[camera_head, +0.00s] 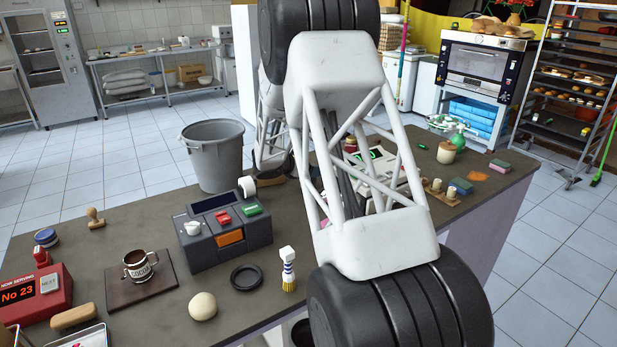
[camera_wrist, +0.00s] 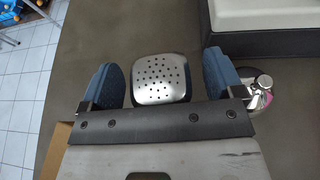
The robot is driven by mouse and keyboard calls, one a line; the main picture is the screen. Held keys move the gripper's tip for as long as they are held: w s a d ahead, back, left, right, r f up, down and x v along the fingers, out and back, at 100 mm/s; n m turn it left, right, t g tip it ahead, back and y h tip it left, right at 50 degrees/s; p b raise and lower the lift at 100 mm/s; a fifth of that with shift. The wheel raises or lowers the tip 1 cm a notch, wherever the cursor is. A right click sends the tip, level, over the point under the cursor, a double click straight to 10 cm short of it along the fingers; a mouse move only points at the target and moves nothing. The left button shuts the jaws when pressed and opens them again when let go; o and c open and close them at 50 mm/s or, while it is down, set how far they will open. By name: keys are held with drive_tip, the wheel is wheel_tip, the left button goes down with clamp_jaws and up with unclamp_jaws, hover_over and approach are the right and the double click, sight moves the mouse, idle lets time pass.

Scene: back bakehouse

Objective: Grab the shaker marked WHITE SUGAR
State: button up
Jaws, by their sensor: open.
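In the wrist view, a shaker (camera_wrist: 161,80) shows a rounded-square shiny metal top with several small holes. Its sides and any label are hidden, so I cannot read what it is marked. My gripper (camera_wrist: 164,68) is open, with one blue pad to the left of the shaker top and one to the right. A narrow gap shows on each side in the picture; the gripper is not shut on it. In the head view my arm hides the gripper and this shaker.
In the wrist view, a white-rimmed box (camera_wrist: 262,16) lies at upper right, and a shiny metal item (camera_wrist: 258,92) is close outside the right pad. In the head view, the counter (camera_head: 150,220) also holds a dark scale-like device (camera_head: 222,235), a brush (camera_head: 288,268) and a dough ball (camera_head: 203,306).

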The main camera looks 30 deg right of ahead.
drive_tip(key=c, duration=1.1)
drive_tip(key=shift+r, duration=5)
